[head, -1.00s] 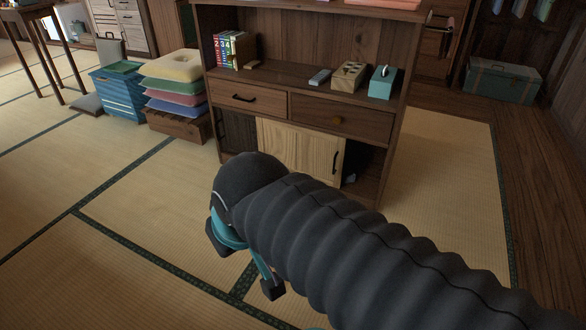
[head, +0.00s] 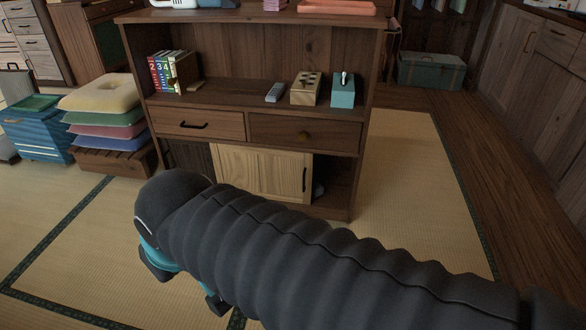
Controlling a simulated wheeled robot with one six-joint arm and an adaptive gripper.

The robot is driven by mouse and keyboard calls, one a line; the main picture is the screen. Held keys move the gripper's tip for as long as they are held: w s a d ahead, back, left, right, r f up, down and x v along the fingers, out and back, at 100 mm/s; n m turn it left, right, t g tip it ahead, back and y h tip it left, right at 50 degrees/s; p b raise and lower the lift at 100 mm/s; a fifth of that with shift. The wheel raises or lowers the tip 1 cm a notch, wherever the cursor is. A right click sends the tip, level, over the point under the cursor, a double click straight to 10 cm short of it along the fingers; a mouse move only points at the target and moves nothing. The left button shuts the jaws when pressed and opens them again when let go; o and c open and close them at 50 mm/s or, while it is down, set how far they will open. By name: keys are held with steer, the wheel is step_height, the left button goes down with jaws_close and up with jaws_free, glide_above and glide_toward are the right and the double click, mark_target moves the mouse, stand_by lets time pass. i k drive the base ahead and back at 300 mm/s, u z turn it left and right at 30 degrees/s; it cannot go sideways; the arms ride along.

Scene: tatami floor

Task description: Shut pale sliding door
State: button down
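The pale sliding door (head: 262,171) is in the lower part of the brown wooden cabinet (head: 350,135). It has a black vertical handle near its right edge. A dark open gap shows to its right, with a small light object inside it. A darker panel shows to its left. My gripper (head: 185,290) is at the lower left, in front of the cabinet and apart from the door. Its dark fingertips show below my ribbed black arm and stand apart, with nothing visible between them.
Above the door are two drawers (head: 198,124) and a shelf with books (head: 168,72), a remote (head: 275,92), a wooden box (head: 306,88) and a teal box (head: 343,91). Stacked cushions (head: 104,110) and a blue crate (head: 38,128) stand left. Tatami right of the cabinet is clear.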

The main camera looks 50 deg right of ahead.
mark_target(284, 175)
steer(key=z, duration=0.7)
steer(key=i, duration=1.1)
steer(key=z, duration=0.85)
